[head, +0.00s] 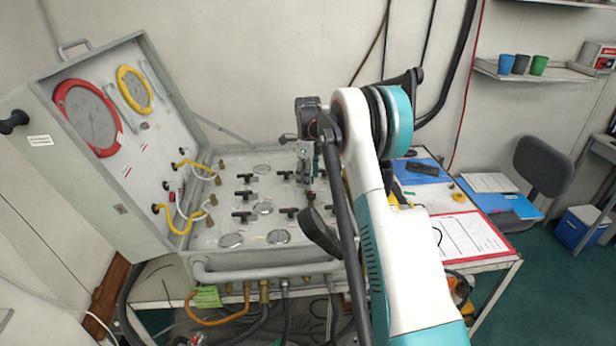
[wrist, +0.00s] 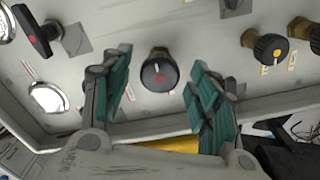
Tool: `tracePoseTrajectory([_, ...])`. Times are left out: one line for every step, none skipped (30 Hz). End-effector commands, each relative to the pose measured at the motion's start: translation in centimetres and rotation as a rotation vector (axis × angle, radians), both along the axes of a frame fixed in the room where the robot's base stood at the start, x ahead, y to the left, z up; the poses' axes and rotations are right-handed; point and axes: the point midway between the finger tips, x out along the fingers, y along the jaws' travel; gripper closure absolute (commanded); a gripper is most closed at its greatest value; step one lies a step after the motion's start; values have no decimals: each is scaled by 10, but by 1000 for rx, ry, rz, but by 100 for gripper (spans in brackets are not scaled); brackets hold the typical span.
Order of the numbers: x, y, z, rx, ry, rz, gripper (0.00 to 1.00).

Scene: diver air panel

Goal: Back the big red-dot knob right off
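The big red-dot knob (wrist: 160,74) is a round black knob with a red dot and a white mark on its face, on the grey panel (wrist: 135,100). In the wrist view it sits between the two green-padded fingers of my gripper (wrist: 159,68), with a gap on both sides. The fingers are open and do not appear to touch it. In the head view my gripper (head: 308,168) is over the right part of the panel; a small dark knob (head: 311,196) shows just below it, and I cannot tell if it is the same one.
A yellow-dot knob (wrist: 272,48) and a brass fitting are right of my gripper. A black T-handle (wrist: 38,30) and a round gauge (wrist: 48,97) are on the left. The open lid (head: 100,120) carries red and yellow gauges. A clipboard (head: 466,236) lies on the table at right.

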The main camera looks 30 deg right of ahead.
Motion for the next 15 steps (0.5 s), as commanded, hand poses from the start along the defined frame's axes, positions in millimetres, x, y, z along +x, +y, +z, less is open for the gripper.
tracePoseTrajectory([0, 0, 0, 0, 0, 0, 58])
tracePoseTrajectory([0, 0, 0, 0, 0, 0, 65])
tracePoseTrajectory([0, 0, 0, 0, 0, 0, 74])
tracePoseTrajectory([0, 0, 0, 0, 0, 0, 81])
tracePoseTrajectory([0, 0, 0, 0, 0, 0, 88])
tracePoseTrajectory([0, 0, 0, 0, 0, 0, 89])
tracePoseTrajectory([0, 0, 0, 0, 0, 0, 89])
tracePoseTrajectory([0, 0, 0, 0, 0, 0, 89])
tracePoseTrajectory([0, 0, 0, 0, 0, 0, 89])
tracePoseTrajectory([0, 0, 0, 0, 0, 1, 89])
tracePoseTrajectory([0, 0, 0, 0, 0, 2, 89])
tracePoseTrajectory([0, 0, 0, 0, 0, 5, 89])
tracePoseTrajectory([0, 0, 0, 0, 0, 9, 89])
tracePoseTrajectory([0, 0, 0, 0, 0, 14, 89])
tracePoseTrajectory([0, 0, 0, 0, 0, 22, 89])
